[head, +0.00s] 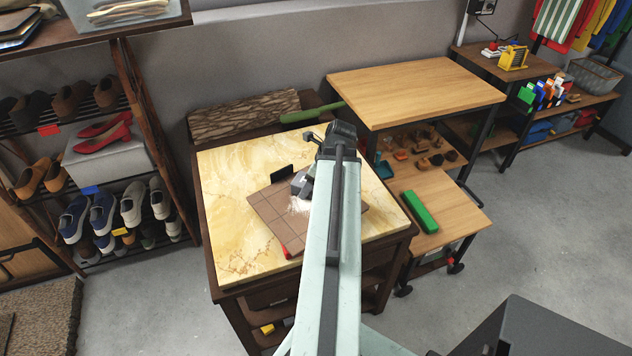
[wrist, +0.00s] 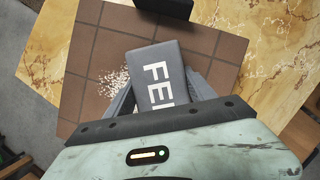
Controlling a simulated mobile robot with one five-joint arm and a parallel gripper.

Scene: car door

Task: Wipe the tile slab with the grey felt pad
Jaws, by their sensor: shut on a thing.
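The brown tile slab (head: 268,214) lies on the marble-topped table, and in the wrist view the slab (wrist: 90,50) shows its square tile pattern. White powdery specks (wrist: 114,83) lie on the slab just left of the pad; they also show in the head view (head: 297,206). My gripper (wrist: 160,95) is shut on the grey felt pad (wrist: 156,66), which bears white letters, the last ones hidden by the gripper. The pad is over the slab; I cannot tell if it touches. In the head view my arm hides part of the slab and my gripper.
A small black block (head: 282,174) stands by the slab's far edge. The marble tabletop (head: 235,170) is clear on the left. A wooden bench (head: 415,90) and a lower shelf with a green box (head: 419,212) stand to the right. A shoe rack (head: 110,170) is left.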

